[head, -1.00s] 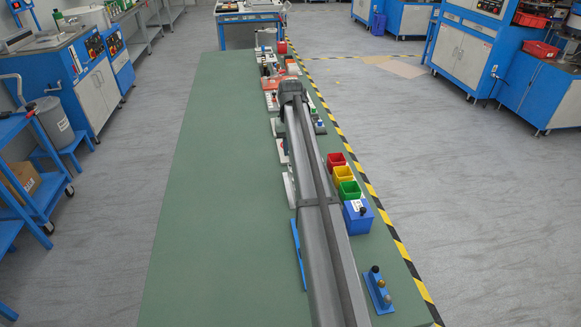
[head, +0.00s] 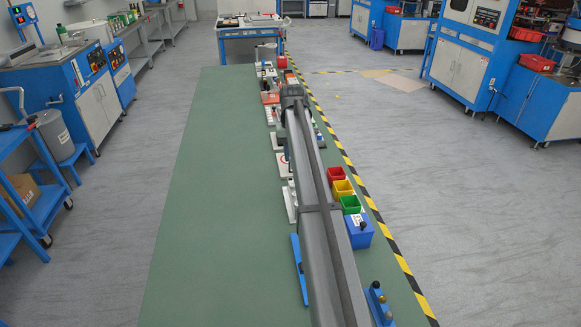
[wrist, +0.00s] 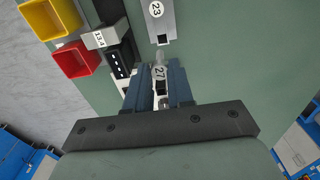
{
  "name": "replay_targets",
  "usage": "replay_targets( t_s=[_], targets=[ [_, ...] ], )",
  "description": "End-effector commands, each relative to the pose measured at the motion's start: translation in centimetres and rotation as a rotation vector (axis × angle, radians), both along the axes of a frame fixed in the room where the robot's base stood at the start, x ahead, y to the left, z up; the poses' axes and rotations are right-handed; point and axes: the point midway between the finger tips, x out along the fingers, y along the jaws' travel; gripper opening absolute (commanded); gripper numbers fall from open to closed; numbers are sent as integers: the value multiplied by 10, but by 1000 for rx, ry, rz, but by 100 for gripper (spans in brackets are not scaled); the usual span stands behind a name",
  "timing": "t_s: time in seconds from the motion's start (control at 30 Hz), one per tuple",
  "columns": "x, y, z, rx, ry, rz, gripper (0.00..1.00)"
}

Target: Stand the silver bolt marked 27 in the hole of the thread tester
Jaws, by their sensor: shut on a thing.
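In the wrist view, my gripper (wrist: 161,78) is shut on the silver bolt (wrist: 159,58), with a round white tag reading 27 between the blue-grey fingers. The fingers hide much of the bolt, so I cannot tell its exact tilt. In the head view my grey arm reaches away down the bench, and its far end (head: 291,92) hides the fingers and the bolt. I cannot make out for sure which thing is the thread tester, nor its hole.
In the wrist view, a grey piece marked 23 (wrist: 156,22) lies just beyond the fingertips. A black part with a grey tag marked 13.4 (wrist: 100,40) is at left, near red (wrist: 50,16) and yellow (wrist: 74,58) bins. The bench's left side (head: 210,200) is clear.

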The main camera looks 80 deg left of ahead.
Motion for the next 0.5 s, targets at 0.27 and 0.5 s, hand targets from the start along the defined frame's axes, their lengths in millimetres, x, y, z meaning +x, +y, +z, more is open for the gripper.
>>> replay_targets(
  t_s=[0.27,0.5],
  targets=[
    [11,56,33,18,-1,-7,0],
    [15,93,52,9,0,-4,0]
  ],
)
